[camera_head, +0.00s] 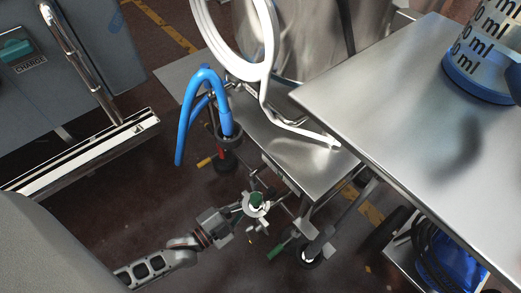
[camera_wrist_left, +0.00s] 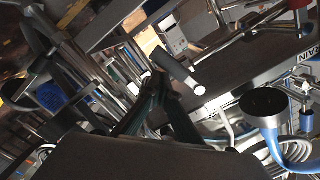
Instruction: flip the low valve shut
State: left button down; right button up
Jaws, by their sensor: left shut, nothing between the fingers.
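My left gripper (camera_head: 241,210) reaches in from the lower left, low beside the pipework under the steel table. In the left wrist view its two dark green fingers (camera_wrist_left: 160,90) come together at the tips with nothing between them. A grey metal cylinder with a pale end (camera_wrist_left: 180,72) lies just beyond the tips; contact cannot be told. A green lever (camera_head: 275,251) sits low among the pipes, right of and below the gripper. A small yellow-tipped lever (camera_head: 205,161) sits higher on the left. Which part is the low valve is unclear. My right gripper is not in view.
A steel table (camera_head: 410,95) fills the right, with a lower steel shelf (camera_head: 290,165) beside the pipes. A blue hose (camera_head: 184,130) arches above the gripper. A white hose (camera_head: 270,50) hangs behind. Open floor lies left of the pipework.

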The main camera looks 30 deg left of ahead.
pick_arm(q)
jog(key=shift+w+a+f, duration=0.25)
jog(key=shift+a+f, duration=0.3)
jog(key=shift+a, duration=0.3)
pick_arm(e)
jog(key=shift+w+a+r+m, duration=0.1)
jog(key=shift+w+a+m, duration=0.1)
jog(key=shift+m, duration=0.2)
pick_arm(q)
jog(key=shift+a, duration=0.1)
